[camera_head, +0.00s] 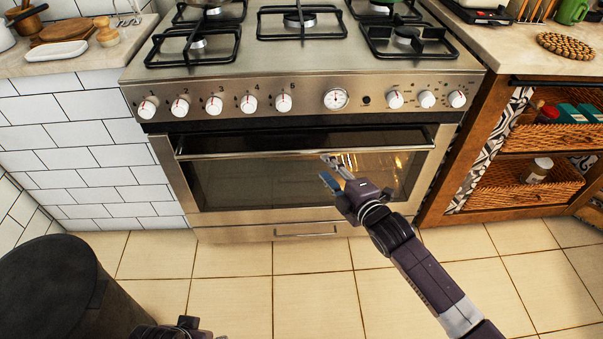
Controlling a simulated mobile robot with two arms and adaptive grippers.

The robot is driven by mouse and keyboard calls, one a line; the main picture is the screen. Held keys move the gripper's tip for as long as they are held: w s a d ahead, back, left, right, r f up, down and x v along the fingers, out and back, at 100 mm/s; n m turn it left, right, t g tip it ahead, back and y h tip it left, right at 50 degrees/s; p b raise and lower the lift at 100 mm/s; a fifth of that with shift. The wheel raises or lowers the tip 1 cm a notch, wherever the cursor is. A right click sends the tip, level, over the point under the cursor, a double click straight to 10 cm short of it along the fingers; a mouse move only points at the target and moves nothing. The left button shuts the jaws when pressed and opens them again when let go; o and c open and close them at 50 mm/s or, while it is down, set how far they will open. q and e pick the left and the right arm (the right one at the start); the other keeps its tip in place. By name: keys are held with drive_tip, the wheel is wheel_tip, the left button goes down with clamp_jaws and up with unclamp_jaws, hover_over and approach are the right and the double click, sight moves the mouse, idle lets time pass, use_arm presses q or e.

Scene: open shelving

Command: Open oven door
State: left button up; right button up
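The oven door (240,183) is a steel-framed dark glass panel at the centre, below the row of white knobs. Its long steel handle (270,153) runs along the top of the door. The door's top edge appears tipped outward slightly, with a dark gap behind the handle; how far is hard to tell. My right gripper (330,170) is in front of the door, just below the handle, with its fingers apart and nothing between them. I cannot tell if a fingertip touches the handle. My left arm shows only at the bottom edge; its gripper fingers are not visible.
A dark round bin (60,290) stands at the lower left. Open wooden shelves with wicker baskets (525,183) are right of the oven. The stove top (300,35) is above. The tiled floor (300,290) in front of the oven is clear.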

sight(312, 154)
drive_tip(key=shift+n+t, duration=0.3)
drive_tip(key=shift+n, duration=0.2)
drive_tip(key=w+a, duration=0.1)
drive_tip(key=w+a+b, duration=0.1)
drive_tip(key=w, duration=0.1)
drive_tip(key=w+a, duration=0.1)
drive_tip(key=shift+w+r+b, duration=0.2)
drive_tip(key=shift+r+b, duration=0.1)
drive_tip(key=shift+r, duration=0.05)
drive_tip(key=shift+x, duration=1)
use_arm(q)
drive_tip(key=v, duration=0.4)
drive_tip(key=shift+s+a+b, duration=0.2)
drive_tip(key=shift+s+b, duration=0.05)
drive_tip(key=shift+b, duration=0.05)
use_arm(e)
drive_tip(key=shift+w+a, duration=0.2)
drive_tip(key=shift+w, duration=0.15)
drive_tip(key=shift+c, duration=0.4)
clamp_jaws()
